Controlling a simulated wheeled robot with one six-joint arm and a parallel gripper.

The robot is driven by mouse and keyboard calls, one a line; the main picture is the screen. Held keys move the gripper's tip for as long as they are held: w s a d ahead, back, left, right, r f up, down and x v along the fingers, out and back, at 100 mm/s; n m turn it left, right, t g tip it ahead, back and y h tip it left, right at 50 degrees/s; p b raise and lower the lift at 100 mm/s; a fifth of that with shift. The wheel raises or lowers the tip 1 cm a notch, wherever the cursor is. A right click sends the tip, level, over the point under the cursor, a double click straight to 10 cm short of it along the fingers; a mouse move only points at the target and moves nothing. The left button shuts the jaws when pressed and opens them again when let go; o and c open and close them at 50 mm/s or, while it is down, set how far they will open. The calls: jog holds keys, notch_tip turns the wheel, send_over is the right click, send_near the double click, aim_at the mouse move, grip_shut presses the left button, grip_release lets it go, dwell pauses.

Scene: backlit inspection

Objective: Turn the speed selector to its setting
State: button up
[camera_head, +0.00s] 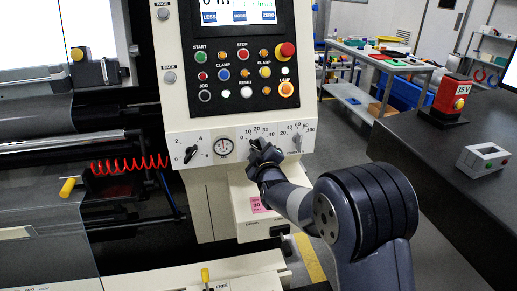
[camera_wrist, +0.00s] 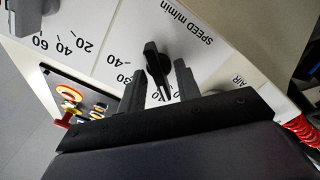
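The speed selector is a black bar-shaped knob (camera_wrist: 155,62) on a pale panel printed "SPEED m/min" in the wrist view. Its dial shows 40 and 30; other numbers are partly hidden by the knob and fingers. The knob's narrow end points toward my gripper's palm, past the 30; the exact setting is unclear. My gripper (camera_wrist: 159,69) is open, one finger on each side of the knob, with a visible gap to at least the right finger. In the head view my gripper (camera_head: 259,150) is at the panel's middle dial and hides most of the knob.
A second knob (camera_head: 298,141) with a scale up to 100 sits right of the dial. Buttons and a red stop button (camera_head: 286,50) are above. A pink tag (camera_head: 258,204) is below.

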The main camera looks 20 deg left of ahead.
jog(key=shift+c, duration=0.3)
grip_shut()
jog(key=shift+f+m+b, duration=0.1)
jog(key=shift+m+b, duration=0.2)
jog(key=shift+b, duration=0.3)
jog(key=shift+f+m+b, duration=0.1)
jog(key=shift+m+b, duration=0.4)
jog(key=shift+b, duration=0.3)
jog(key=m+b, duration=0.5)
jog(key=b, duration=0.1)
jog(key=shift+d, duration=0.1)
jog(key=m+b, duration=0.5)
jog(key=shift+w+m, duration=0.1)
jog(key=shift+m, duration=0.2)
jog(key=shift+d+r+m+b, duration=0.1)
jog(key=shift+r+m+b, duration=0.1)
jog(key=shift+m+b, duration=1.35)
jog(key=shift+m, duration=0.45)
